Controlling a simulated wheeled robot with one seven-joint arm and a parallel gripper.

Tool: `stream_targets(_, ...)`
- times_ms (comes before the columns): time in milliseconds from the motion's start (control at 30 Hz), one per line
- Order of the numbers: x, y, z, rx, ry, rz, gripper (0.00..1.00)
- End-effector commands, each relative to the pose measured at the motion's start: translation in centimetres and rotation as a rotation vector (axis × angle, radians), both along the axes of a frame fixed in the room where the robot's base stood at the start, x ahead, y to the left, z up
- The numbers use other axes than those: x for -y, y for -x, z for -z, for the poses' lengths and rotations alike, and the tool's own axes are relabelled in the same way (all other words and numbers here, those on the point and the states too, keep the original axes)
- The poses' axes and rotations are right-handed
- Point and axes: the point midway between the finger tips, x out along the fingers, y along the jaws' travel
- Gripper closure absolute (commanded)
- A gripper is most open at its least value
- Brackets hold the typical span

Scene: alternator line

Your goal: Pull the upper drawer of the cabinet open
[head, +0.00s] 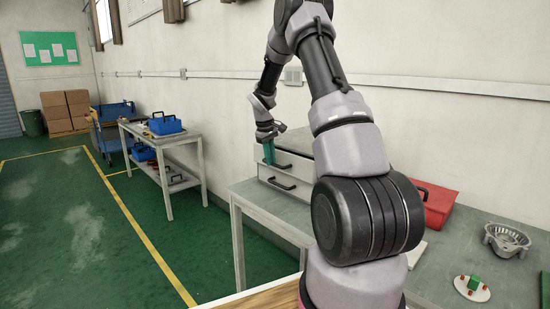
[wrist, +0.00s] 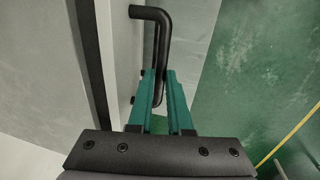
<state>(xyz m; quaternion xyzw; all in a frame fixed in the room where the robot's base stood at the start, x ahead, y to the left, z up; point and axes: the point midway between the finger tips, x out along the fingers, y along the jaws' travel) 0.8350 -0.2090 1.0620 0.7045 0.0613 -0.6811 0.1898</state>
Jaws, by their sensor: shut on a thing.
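The small pale cabinet (head: 299,141) stands on the grey workbench against the wall, partly hidden by my arm. Its upper drawer (head: 291,172) has a black bar handle, and a second black handle (head: 282,184) shows lower down. My gripper (head: 268,154) reaches down at the cabinet's front, at the upper handle. In the wrist view the teal fingers (wrist: 164,88) are shut on the black handle (wrist: 158,30), one finger on each side of the bar. A dark band runs beside the pale drawer front (wrist: 118,60); I cannot tell how far the drawer stands out.
The workbench (head: 442,262) also bears a red box (head: 437,207), a grey metal housing (head: 507,240) and a round pale part (head: 471,288) with a green piece. A side table (head: 166,139) with blue totes stands to the left.

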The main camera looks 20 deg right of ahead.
Motion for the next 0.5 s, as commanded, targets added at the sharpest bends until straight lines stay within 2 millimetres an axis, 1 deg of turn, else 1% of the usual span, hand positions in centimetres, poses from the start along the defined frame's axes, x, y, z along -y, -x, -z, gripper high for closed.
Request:
stream_targets(33, -1.5, 0.4, -0.1, 0.000, -0.001, -0.007, 1.00)
stream_targets(167, -4.8, 1.6, -0.1, 0.001, 0.000, -0.009, 1.00)
stream_targets(300, -8.6, 3.0, -0.1, 0.000, 0.000, -0.009, 1.00)
stream_targets(500, -13.3, 4.7, -0.1, 0.002, -0.001, -0.007, 1.00)
